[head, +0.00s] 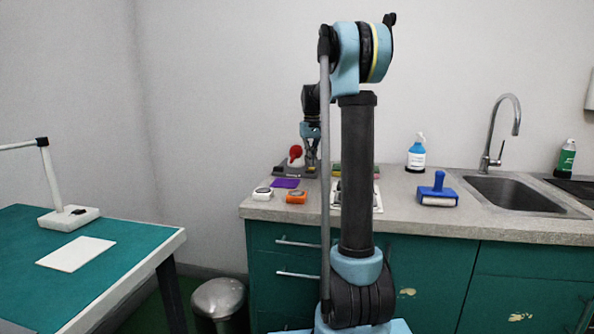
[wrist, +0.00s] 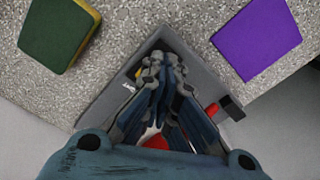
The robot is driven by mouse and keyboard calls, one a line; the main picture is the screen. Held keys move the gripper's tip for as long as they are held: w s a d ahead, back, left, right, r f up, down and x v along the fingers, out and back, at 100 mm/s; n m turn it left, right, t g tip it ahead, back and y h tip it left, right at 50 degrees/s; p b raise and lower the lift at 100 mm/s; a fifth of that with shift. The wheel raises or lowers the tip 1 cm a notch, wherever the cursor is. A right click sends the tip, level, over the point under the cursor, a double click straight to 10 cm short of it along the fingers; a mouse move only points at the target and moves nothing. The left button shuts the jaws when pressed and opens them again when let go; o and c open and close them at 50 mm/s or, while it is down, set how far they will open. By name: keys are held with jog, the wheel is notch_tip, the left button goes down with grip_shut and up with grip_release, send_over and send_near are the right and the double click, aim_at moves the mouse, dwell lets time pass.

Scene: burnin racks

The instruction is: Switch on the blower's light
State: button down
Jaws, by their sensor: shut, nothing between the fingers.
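A dark grey unit stands on the back left of the counter, with a red round part (head: 295,151) above its base (head: 283,171). It appears to be the blower. My gripper (head: 311,165) points down over it. In the wrist view the shut fingers (wrist: 163,62) are empty and lie over the grey base (wrist: 192,73), covering much of it. White lettering shows left of the fingers. A small red and black part (wrist: 222,110), perhaps a switch, sits at the base's right edge. Whether the fingertips touch the base, and whether a light is on, I cannot tell.
White (head: 262,193) and orange (head: 297,197) items lie in front. A blue-handled roller (head: 437,190), bottle (head: 416,154) and sink (head: 510,195) are right. A green table (head: 95,270) stands left.

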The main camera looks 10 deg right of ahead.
jog(key=shift+f, duration=1)
dwell(0.8)
jog(key=shift+r, duration=3.5)
